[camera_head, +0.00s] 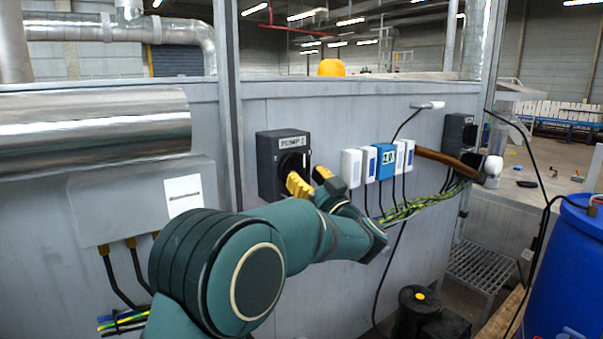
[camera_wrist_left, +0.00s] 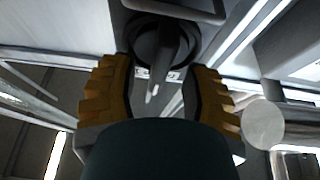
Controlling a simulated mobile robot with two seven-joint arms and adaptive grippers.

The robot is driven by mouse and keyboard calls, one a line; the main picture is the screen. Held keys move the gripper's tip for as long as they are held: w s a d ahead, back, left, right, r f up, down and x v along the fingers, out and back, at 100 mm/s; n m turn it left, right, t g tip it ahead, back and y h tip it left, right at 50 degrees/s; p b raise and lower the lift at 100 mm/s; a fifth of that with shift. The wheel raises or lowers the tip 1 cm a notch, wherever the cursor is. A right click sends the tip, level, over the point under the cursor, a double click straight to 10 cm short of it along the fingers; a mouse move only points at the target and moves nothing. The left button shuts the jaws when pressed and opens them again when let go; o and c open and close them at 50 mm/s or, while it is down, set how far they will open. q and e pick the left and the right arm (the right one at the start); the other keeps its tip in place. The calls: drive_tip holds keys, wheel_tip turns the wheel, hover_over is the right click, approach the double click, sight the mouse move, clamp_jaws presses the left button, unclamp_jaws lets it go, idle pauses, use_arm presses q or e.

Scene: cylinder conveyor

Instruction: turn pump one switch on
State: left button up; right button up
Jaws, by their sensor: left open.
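A black switch box (camera_head: 268,165) with a dark rotary knob is mounted on the grey metal wall. Its small label seems to read "PUMP 2". My left gripper (camera_head: 309,180), with yellow ridged fingers, is just in front of the lower right of this box and hides part of it. In the left wrist view my left gripper (camera_wrist_left: 160,92) is open, and the dark round switch knob (camera_wrist_left: 165,40) shows ahead, between and beyond the fingertips. I cannot tell whether the fingers touch it. A second dark box (camera_head: 459,131) is farther right on the wall; its label is unreadable.
White and blue modules (camera_head: 385,160) with cables hang right of the switch. A grey cabinet (camera_head: 135,200) with a shiny duct (camera_head: 95,135) is at left. A blue barrel (camera_head: 565,270) stands at lower right.

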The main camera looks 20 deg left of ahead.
use_arm(q)
drive_tip(key=v, duration=1)
